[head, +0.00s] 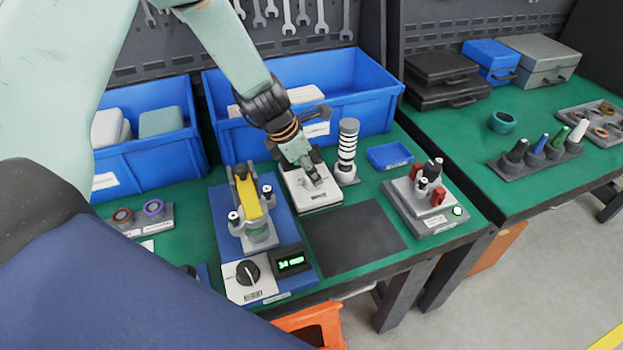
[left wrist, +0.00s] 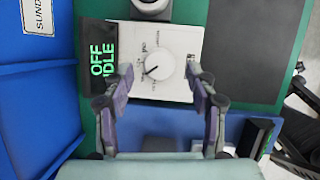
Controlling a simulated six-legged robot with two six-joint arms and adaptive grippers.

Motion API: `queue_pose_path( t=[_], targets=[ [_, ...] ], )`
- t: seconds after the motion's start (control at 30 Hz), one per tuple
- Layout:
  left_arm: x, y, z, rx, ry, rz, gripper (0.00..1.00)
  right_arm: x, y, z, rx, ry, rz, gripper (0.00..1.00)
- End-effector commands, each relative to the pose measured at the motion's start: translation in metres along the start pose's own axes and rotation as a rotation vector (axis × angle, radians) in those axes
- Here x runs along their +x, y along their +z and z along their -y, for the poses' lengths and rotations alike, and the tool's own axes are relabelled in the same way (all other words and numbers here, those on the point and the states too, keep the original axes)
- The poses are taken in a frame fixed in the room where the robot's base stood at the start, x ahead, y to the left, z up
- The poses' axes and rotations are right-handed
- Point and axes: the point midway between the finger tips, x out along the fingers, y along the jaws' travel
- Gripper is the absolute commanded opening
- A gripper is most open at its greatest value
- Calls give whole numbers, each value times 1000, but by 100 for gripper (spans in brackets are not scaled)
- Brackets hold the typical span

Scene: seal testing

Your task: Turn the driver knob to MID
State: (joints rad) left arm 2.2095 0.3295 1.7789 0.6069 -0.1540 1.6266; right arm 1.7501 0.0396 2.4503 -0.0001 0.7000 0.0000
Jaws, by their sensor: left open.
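The white control box (head: 318,200) stands on the green bench behind the dark mat. My left gripper (head: 313,181) is over it, pointing down and hiding its knob in the head view. The left wrist view shows the round white knob (left wrist: 158,66) with a dark pointer mark toward the lower left. The small position labels around it are not readable. Beside it a dark display (left wrist: 97,64) reads OFF IDLE in green. My left gripper (left wrist: 158,84) is open, one finger on each side of the knob's lower part; contact cannot be told. My right gripper is not in view.
A ring stack (head: 348,150) stands close right of the box. Blue bins (head: 225,115) stand behind it. A yellow-armed fixture (head: 247,195) and a black knob (head: 247,272) with a lit display (head: 291,263) are to the left. The dark mat (head: 355,240) is clear.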

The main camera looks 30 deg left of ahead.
Motion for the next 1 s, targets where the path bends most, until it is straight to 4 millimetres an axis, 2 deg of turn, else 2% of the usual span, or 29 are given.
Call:
queue_pose_path(
  t=[0.03,0.23,0.67,1.0],
  targets=[
    [9,-1,0,0,0,0,57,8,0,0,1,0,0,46],
    [25,0,-2,-1,1,0,57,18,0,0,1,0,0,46],
    [29,2,-3,-1,0,1,57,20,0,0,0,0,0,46],
    [29,1,-3,-1,0,1,30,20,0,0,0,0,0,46]
  ],
)
